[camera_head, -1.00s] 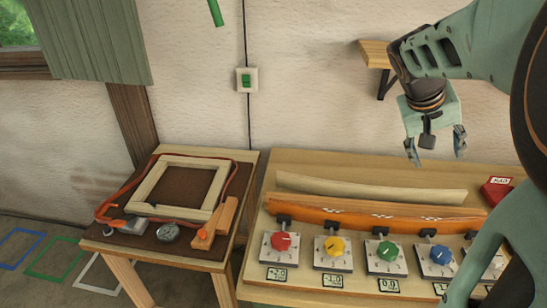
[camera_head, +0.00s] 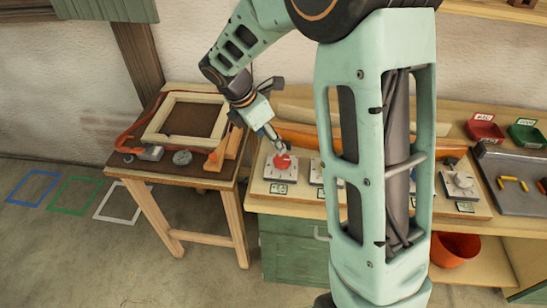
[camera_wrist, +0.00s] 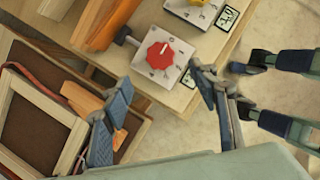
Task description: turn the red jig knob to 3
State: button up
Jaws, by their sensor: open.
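The red jig knob (camera_head: 281,162) sits on a pale square dial plate at the left end of the row on the workbench. It also shows in the wrist view (camera_wrist: 160,56), with a white pointer mark on its top and small tick marks around it. I cannot read the numbers. Its small display (camera_head: 280,188) is too small to read now. My gripper (camera_head: 277,143) is just above the knob in the head view. In the wrist view my gripper (camera_wrist: 159,77) has its two fingers spread wide, with the knob between and beyond their tips, apparently untouched.
The yellow knob (camera_wrist: 198,3) is beside the red one. An orange wooden form (camera_wrist: 98,24) lies behind the dials. A small table (camera_head: 222,178) with a wooden frame (camera_head: 183,97) stands at left. My arm hides the middle dials. Red (camera_head: 485,131) and green (camera_head: 527,134) bins stand at right.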

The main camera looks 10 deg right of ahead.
aim_at(282, 159)
jog(key=x, duration=1)
jog(key=shift+w+d+f, duration=0.1)
jog(key=shift+f, duration=0.3)
jog(key=shift+c, duration=0.6)
jog(key=c, duration=1)
